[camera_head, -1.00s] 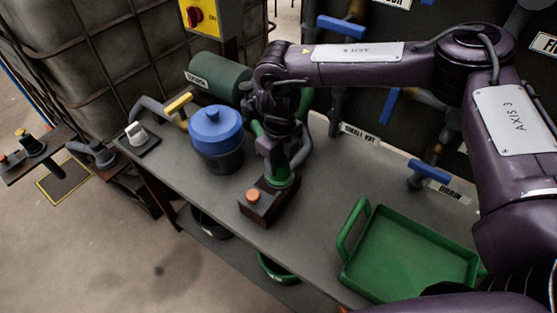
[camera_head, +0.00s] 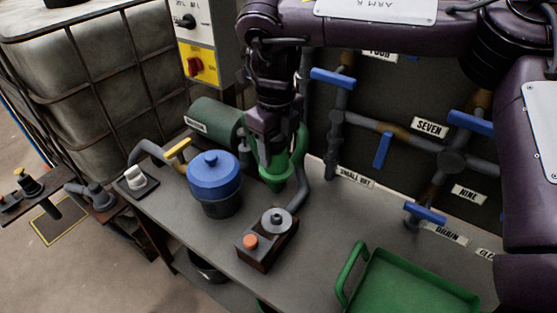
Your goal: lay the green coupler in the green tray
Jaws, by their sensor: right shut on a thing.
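My right gripper (camera_head: 270,146) points down above the bench, left of the picture's middle. It is shut on the green coupler (camera_head: 278,175), whose tapered lower part shows below the fingers. The coupler hangs clear of the bench, in front of the green pump body, and its upper part is partly hidden by the gripper. The green tray (camera_head: 415,286) lies on the bench at the lower right, its near side cut off by the picture edge. What shows of its floor is empty. My left gripper is not in view.
Pipes with blue valve handles (camera_head: 425,212) rise behind the bench. Bare bench lies between block and tray.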

